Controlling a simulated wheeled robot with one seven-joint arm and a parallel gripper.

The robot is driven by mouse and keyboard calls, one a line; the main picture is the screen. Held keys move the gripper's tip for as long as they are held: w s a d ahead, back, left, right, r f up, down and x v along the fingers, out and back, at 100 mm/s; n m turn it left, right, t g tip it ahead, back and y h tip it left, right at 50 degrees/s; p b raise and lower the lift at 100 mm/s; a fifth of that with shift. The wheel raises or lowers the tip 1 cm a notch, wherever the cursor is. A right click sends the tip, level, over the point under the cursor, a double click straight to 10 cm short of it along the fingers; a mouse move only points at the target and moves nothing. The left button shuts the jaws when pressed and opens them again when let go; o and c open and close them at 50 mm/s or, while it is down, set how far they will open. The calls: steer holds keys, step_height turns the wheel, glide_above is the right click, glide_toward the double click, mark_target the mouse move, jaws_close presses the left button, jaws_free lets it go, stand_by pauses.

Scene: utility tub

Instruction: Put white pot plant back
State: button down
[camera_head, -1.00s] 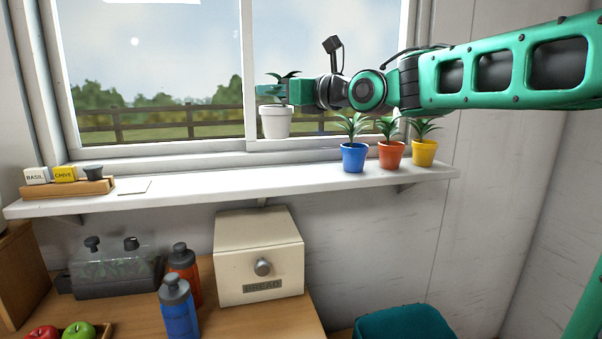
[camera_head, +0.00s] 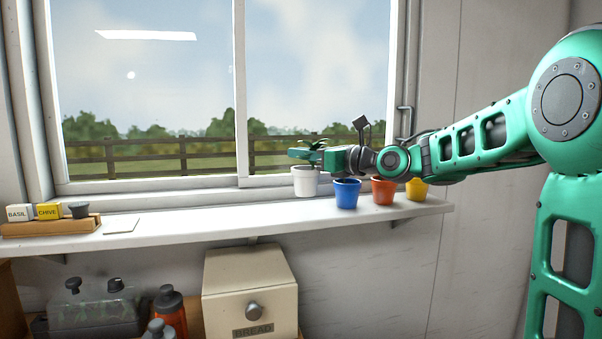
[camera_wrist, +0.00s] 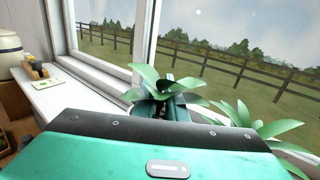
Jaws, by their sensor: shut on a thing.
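The white pot (camera_head: 305,183) stands upright at the left end of a row of pots, at the window shelf (camera_head: 200,222). I cannot tell whether its base touches the shelf. My gripper (camera_head: 306,157) reaches in from the right and is shut on the pot's plant side, at or above the rim. In the wrist view the plant's green leaves (camera_wrist: 170,84) spread around the gripper's end, and the pot itself is hidden.
A blue pot (camera_head: 347,194) is close on the right, then an orange pot (camera_head: 383,191) and a yellow pot (camera_head: 416,190); my arm covers their plants. A white card (camera_head: 121,226) and a seed-label rack (camera_head: 50,227) lie left. The shelf between is clear. A bread box (camera_head: 250,293) is below.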

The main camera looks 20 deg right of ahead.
mark_target(302, 167)
step_height(302, 167, down, 4)
steer(key=shift+f, duration=0.1)
stand_by(0.4)
steer(key=c, duration=1.8)
jaws_free()
steer(key=shift+o, duration=0.2)
steer(key=v, duration=1.2)
steer(key=shift+s, duration=0.1)
